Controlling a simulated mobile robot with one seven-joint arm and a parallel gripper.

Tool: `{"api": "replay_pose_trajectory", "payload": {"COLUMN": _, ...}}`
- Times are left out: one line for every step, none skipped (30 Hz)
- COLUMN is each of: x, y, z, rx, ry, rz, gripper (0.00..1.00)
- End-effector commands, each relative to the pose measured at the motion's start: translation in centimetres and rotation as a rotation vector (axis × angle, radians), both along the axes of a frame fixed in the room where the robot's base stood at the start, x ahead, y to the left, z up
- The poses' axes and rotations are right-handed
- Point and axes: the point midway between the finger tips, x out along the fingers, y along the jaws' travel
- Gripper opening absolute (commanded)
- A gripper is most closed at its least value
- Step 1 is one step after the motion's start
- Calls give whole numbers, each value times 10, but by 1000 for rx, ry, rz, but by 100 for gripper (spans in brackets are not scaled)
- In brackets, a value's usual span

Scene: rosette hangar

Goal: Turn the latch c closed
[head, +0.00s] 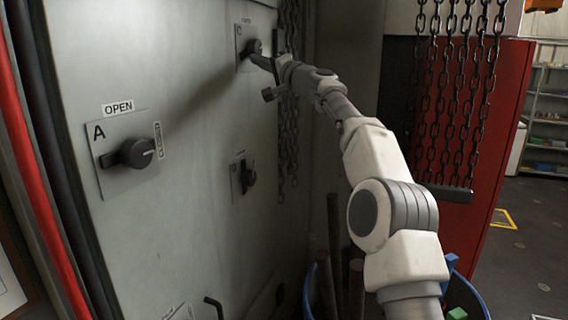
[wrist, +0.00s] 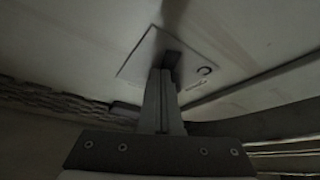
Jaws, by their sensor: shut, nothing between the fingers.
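The latch c is a dark knob (head: 252,47) on a square grey plate (head: 241,57) high on the pale wall panel in the head view. In the wrist view its plate (wrist: 140,62) carries a letter C, and the dark knob (wrist: 174,58) is partly hidden behind my fingers. My gripper (head: 264,62) is at the knob, with its fingers together. In the wrist view my gripper (wrist: 164,75) has its fingertips overlapping the knob; I cannot tell if they touch it. The knob's exact angle is hidden.
Latch A (head: 130,153), labelled OPEN above and CLOSED at its right, is at left on the panel. Another latch (head: 248,178) is below latch c. Chains (head: 288,130) hang just right of the latches. A blue-rimmed bin (head: 311,290) stands below my arm.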

Motion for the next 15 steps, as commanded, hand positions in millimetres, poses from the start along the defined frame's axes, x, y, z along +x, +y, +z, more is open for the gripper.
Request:
{"api": "replay_pose_trajectory", "payload": {"x": 0, "y": 0, "z": 1, "rx": 1, "ry": -1, "rz": 0, "gripper": 0}}
{"api": "replay_pose_trajectory", "payload": {"x": 1, "y": 0, "z": 1, "rx": 1, "ry": 0, "rz": 1, "gripper": 0}}
{"api": "replay_pose_trajectory", "payload": {"x": 1, "y": 0, "z": 1, "rx": 1, "ry": 0, "rz": 1, "gripper": 0}}
{"api": "replay_pose_trajectory", "payload": {"x": 1, "y": 0, "z": 2, "rx": 1, "ry": -1, "rz": 0, "gripper": 0}}
{"api": "replay_pose_trajectory", "payload": {"x": 1, "y": 0, "z": 2, "rx": 0, "ry": -2, "rz": 1, "gripper": 0}}
{"api": "replay_pose_trajectory", "payload": {"x": 1, "y": -1, "z": 3, "rx": 2, "ry": -2, "rz": 0, "gripper": 0}}
{"api": "replay_pose_trajectory", "payload": {"x": 1, "y": -1, "z": 3, "rx": 1, "ry": -1, "rz": 0, "gripper": 0}}
{"api": "replay_pose_trajectory", "payload": {"x": 1, "y": -1, "z": 3, "rx": 1, "ry": -1, "rz": 0, "gripper": 0}}
{"api": "replay_pose_trajectory", "payload": {"x": 1, "y": -1, "z": 3, "rx": 1, "ry": -1, "rz": -1, "gripper": 0}}
{"api": "replay_pose_trajectory", "payload": {"x": 1, "y": -1, "z": 3, "rx": 2, "ry": -2, "rz": -1, "gripper": 0}}
{"api": "replay_pose_trajectory", "payload": {"x": 1, "y": -1, "z": 4, "rx": 1, "ry": -1, "rz": -1, "gripper": 0}}
{"api": "replay_pose_trajectory", "payload": {"x": 0, "y": -1, "z": 4, "rx": 1, "ry": -1, "rz": -1, "gripper": 0}}
{"api": "replay_pose_trajectory", "payload": {"x": 0, "y": -1, "z": 5, "rx": 1, "ry": -1, "rz": -1, "gripper": 0}}
{"api": "replay_pose_trajectory", "payload": {"x": 0, "y": -1, "z": 5, "rx": 1, "ry": -1, "rz": -1, "gripper": 0}}
{"api": "replay_pose_trajectory", "payload": {"x": -1, "y": -1, "z": 6, "rx": 0, "ry": -1, "rz": -2, "gripper": 0}}
